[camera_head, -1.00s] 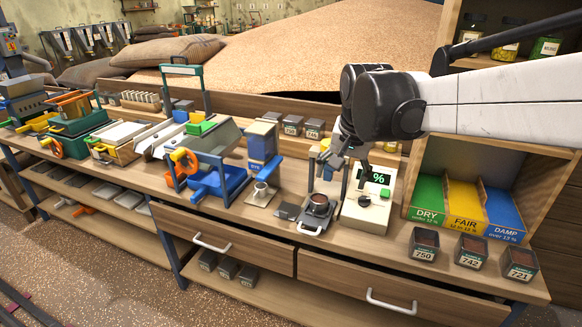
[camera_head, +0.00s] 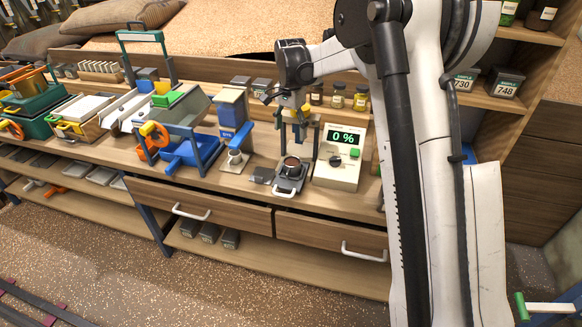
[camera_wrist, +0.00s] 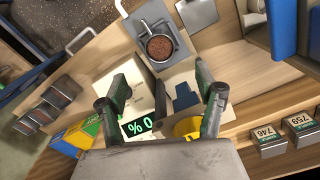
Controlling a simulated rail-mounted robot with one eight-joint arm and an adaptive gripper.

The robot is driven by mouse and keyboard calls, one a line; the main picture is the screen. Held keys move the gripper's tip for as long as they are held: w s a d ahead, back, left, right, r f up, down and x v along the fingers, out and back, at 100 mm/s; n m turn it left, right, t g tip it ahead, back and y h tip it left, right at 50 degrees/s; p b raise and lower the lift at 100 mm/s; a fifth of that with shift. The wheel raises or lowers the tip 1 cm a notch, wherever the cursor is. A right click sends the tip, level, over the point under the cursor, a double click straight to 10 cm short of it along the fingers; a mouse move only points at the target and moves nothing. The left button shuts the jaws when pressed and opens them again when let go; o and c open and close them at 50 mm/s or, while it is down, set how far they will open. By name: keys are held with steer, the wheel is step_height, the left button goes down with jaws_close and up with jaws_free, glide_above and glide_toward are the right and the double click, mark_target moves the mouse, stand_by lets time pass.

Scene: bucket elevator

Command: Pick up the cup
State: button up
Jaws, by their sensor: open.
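The cup (camera_head: 291,164) is a small dark round cup filled with brown grain. It stands on a grey metal plate (camera_head: 290,182) with a white front handle on the bench. In the wrist view the cup (camera_wrist: 160,47) shows from above, at top centre, on its square plate. My gripper (camera_head: 285,105) is above and behind the cup in the head view, apart from it. The cup lies beyond the fingertips there.
A meter (camera_head: 339,157) reading 0 % stands just right of the cup, and a blue post frame (camera_head: 297,133) just behind it. A small pale cup-like part (camera_head: 236,157) sits on a stand to the left. Jars (camera_head: 338,97) line the back.

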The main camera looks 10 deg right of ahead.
glide_toward(291, 163)
steer(key=s+f, duration=0.1)
steer(key=s+a+f, duration=0.1)
steer(key=shift+s, duration=0.35)
steer(key=shift+s+d+f+p, duration=0.1)
steer(key=shift+f+p, duration=0.15)
steer(key=shift+f, duration=1.1)
steer(key=shift+s+f+p, duration=0.1)
steer(key=shift+f+p, duration=0.15)
steer(key=shift+f, duration=1.1)
steer(key=c, duration=1.4)
